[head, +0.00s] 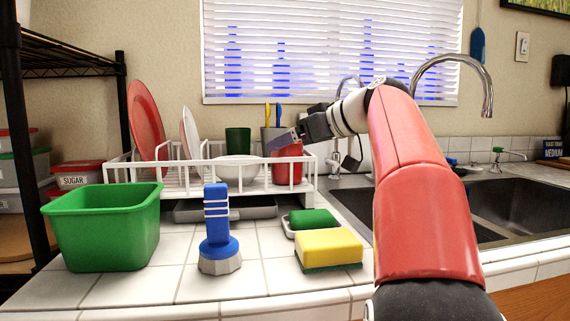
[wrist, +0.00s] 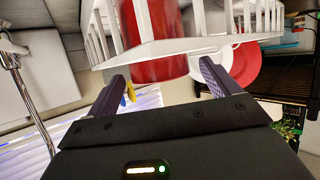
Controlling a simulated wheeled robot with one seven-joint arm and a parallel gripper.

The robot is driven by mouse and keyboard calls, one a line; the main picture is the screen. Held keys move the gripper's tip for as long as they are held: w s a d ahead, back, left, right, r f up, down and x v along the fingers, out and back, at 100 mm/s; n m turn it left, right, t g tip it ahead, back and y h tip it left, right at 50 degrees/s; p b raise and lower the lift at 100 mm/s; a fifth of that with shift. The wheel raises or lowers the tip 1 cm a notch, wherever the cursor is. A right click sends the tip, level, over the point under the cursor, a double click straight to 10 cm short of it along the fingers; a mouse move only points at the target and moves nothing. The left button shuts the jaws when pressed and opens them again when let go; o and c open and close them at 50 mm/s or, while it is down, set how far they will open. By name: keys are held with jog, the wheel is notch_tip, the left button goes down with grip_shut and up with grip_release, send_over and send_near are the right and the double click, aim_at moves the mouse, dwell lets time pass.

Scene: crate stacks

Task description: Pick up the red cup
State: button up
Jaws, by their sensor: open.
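The red cup (head: 287,168) stands at the right end of the white dish rack (head: 205,182), partly behind the rack's front rails. My gripper (head: 278,144) is at the cup's top edge in the head view, its fingers pointing left and down. In the wrist view the red cup (wrist: 153,30) lies ahead, between the lines of the two open fingers of my gripper (wrist: 162,74), with a white rack rail across it. Nothing is held. I cannot tell whether a finger touches the cup.
The rack also holds a green cup (head: 238,141), a white bowl (head: 238,169), a red plate (head: 146,120) and a utensil holder (head: 274,134). A green tub (head: 102,228), a blue brush (head: 218,225) and a yellow sponge (head: 328,247) stand in front. The sink (head: 510,208) is right.

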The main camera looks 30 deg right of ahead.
jog(key=shift+x, duration=1)
jog(key=c, duration=1.2)
